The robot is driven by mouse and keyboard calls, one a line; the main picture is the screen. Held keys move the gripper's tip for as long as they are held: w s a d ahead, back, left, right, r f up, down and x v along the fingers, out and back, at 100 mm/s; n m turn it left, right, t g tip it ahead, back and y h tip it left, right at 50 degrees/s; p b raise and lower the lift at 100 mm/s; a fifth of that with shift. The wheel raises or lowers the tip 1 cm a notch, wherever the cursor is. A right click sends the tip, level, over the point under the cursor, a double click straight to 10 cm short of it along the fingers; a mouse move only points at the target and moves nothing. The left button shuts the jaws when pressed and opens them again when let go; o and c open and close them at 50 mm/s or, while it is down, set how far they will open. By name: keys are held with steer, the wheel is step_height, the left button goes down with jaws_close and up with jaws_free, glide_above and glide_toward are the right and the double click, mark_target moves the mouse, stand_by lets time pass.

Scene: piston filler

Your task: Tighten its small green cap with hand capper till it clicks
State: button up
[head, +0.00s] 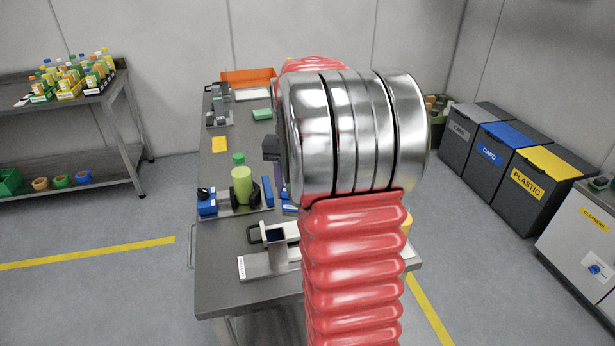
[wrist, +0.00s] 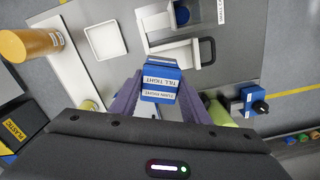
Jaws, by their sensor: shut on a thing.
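My gripper (wrist: 160,88) has purple fingers, shut on a blue hand capper (wrist: 158,80) with white labels reading "TILL TIGHT" and "TURN RIGHT". In the head view my arm hides most of the gripper and capper. In the wrist view the bottle (wrist: 219,113) shows partly behind my gripper body, to the right of the capper. The capper is apart from the bottle. Its cap cannot be made out in the wrist view.
The grey table (head: 220,290) carries a pale metal stand (head: 266,262) near its front, which my arm partly hides. An orange cylinder (wrist: 28,45) and a white square tray (wrist: 105,41) are at the left in the wrist view. Bins (head: 530,180) stand right; a bottle shelf (head: 110,98) stands left.

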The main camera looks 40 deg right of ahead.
steer(key=w+a+f+n, duration=0.1)
steer(key=w+a+n, duration=0.2)
steer(key=a, duration=0.7)
steer(key=w+a+f+n, duration=0.2)
steer(key=w+a+n, duration=0.2)
steer(key=a, duration=0.6)
steer(key=w+a+f+n, duration=0.1)
steer(key=w+a+n, duration=0.2)
steer(key=w+a, duration=0.3)
steer(key=a, duration=0.4)
steer(key=shift+w+f+n, duration=0.2)
steer(key=shift+f+n, duration=0.1)
steer(key=shift+a, duration=0.1)
